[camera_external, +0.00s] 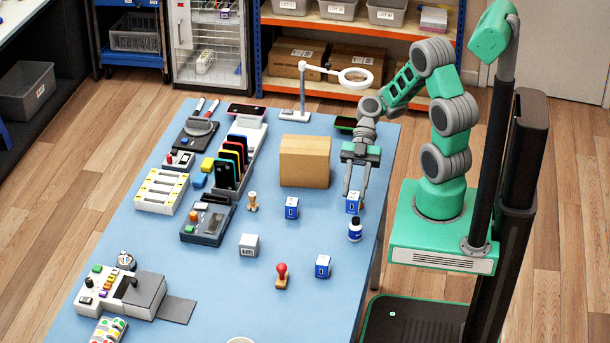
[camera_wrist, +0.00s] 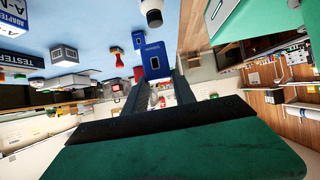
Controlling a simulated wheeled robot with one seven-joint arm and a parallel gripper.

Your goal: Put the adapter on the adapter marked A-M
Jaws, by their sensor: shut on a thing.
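My gripper (camera_external: 355,190) points down at the right side of the table, its fingers shut on a small blue block, an adapter (camera_external: 353,204), with a white label. In the wrist view this adapter (camera_wrist: 155,62) sits between the fingertips. I cannot tell whether it touches the table. A second blue adapter (camera_external: 291,208) stands to its left, and a third (camera_external: 322,267) stands nearer the front. In the wrist view a large blue block (camera_wrist: 14,22) at the upper left edge bears a partly cut-off label with "ADAPTER". The external view is too small for me to read which adapter is marked A-M.
A blue and white bottle (camera_external: 355,230) stands close in front of the held adapter. A red-topped stamp (camera_external: 282,276), a grey cube (camera_external: 249,245) and a wooden stamp (camera_external: 252,201) stand around. A cardboard box (camera_external: 305,161) is behind. Clear table lies between the adapters.

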